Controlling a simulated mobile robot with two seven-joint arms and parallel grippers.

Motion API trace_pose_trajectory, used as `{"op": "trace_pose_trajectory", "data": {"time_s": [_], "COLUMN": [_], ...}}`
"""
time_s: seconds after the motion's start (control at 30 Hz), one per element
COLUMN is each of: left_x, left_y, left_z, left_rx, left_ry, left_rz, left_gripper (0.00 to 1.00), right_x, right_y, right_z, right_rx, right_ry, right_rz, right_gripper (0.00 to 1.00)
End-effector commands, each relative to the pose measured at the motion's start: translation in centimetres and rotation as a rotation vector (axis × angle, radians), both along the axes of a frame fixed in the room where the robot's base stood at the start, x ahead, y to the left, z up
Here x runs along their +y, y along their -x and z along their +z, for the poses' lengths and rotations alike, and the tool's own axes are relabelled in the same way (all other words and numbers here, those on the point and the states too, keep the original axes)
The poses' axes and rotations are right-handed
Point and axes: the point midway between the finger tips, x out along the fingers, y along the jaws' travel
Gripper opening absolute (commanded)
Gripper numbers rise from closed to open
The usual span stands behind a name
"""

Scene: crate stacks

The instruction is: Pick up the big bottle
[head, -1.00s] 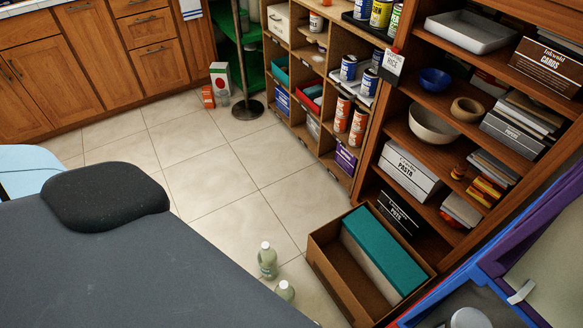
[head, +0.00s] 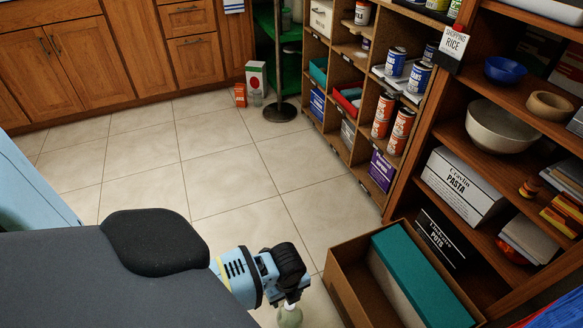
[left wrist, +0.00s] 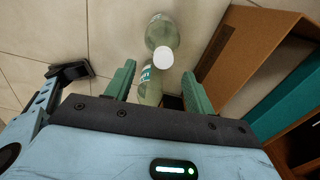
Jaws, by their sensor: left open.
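Two translucent greenish bottles are close together in the left wrist view. One bottle (left wrist: 162,32) is at the top, and a white cap shows at its lower end. The other bottle (left wrist: 150,92), with a teal label, is partly behind that cap. I cannot tell which is the big one. My left gripper (left wrist: 158,72) is open, its two green fingers on either side of the lower bottle in the picture; contact is not clear. In the head view my left gripper (head: 290,290) is above a bottle (head: 290,317) and hides much of it. My right gripper is not in view.
An open cardboard box (head: 350,290) holding a teal-topped box (head: 420,275) stands close to the right of the bottles. A wooden shelf (head: 465,215) with bowls and boxes rises behind it. Tiled floor (head: 230,180) is clear beyond.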

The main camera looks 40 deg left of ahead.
Motion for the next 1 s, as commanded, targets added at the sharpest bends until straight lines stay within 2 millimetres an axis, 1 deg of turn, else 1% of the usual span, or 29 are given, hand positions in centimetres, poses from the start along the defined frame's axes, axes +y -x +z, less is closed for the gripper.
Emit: {"op": "trace_pose_trajectory", "data": {"time_s": [0.13,0.33,0.57,0.67,0.9,1.0], "left_x": [0.0,-0.1,-0.1,-0.3,-0.5,-0.5], "left_y": [0.0,0.0,-0.1,-0.1,-0.4,-0.4], "left_z": [-0.5,-2.5,-2.9,-3.9,-7.3,-7.9], "left_rx": [0.0,0.001,-0.002,0.001,0.002,0.001], "left_ry": [0.001,0.002,0.002,0.002,0.002,0.002], "left_rz": [0.002,0.002,0.003,0.004,0.005,0.004], "left_gripper": [0.54,0.54,0.54,0.54,0.54,0.54], "right_x": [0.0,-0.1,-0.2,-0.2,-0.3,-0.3], "right_y": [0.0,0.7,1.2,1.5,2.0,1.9], "right_z": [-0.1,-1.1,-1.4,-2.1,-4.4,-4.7], "right_rx": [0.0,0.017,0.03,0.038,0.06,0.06], "right_ry": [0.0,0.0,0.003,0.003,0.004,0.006], "right_rz": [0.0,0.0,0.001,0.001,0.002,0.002], "right_gripper": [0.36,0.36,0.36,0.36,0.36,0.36]}}
